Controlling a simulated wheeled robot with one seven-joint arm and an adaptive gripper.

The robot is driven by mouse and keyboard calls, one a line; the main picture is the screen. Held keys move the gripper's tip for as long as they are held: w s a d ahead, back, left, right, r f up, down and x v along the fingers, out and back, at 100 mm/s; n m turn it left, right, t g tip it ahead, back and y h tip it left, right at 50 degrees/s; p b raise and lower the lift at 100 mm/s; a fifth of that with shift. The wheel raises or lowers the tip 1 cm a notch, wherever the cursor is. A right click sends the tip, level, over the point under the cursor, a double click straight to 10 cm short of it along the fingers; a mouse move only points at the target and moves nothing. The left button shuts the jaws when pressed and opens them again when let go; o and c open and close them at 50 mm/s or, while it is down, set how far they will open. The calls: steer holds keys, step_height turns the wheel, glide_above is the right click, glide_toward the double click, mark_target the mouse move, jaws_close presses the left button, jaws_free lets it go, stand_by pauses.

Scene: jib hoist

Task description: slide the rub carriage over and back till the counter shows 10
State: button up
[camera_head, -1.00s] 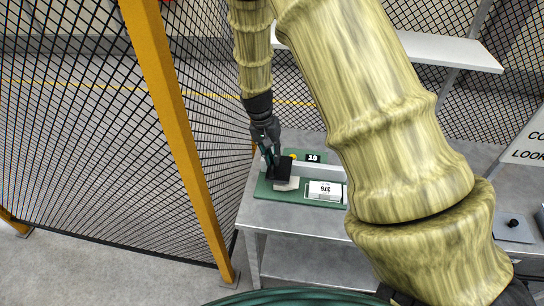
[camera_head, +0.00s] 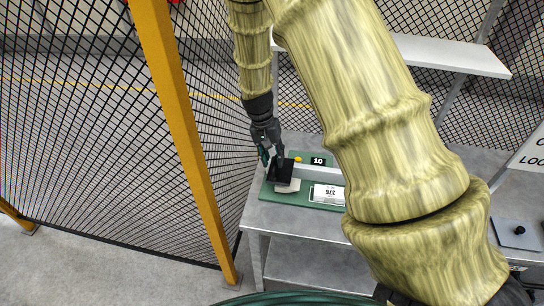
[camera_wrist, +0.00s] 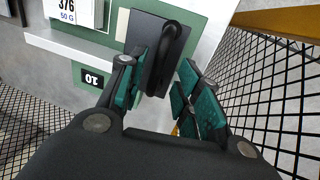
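The rub carriage (camera_head: 281,171) is a black block at the left part of a green-based tester on the grey bench. In the wrist view, the black carriage (camera_wrist: 140,32) has a dark upright handle (camera_wrist: 170,55). The counter (camera_head: 318,161) is a small black display behind it reading 10; it also shows, upside down, in the wrist view (camera_wrist: 91,79). My gripper (camera_head: 273,159) is above the carriage, pointing down. In the wrist view, its teal-padded fingers (camera_wrist: 160,90) stand spread on either side of the handle, with room between them; contact is unclear.
A white block marked 376 50 G (camera_head: 328,194) lies on the green base (camera_head: 309,204), right of the carriage. A yellow button (camera_head: 298,160) is beside the counter. A yellow post (camera_head: 184,130) and black mesh fence stand close on the left.

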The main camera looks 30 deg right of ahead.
step_height(320, 180, up, 12)
steer(key=w+a, duration=0.1)
steer(key=a, duration=0.1)
steer(key=shift+w, duration=0.3)
steer(key=shift+f, duration=0.1)
stand_by(0.5)
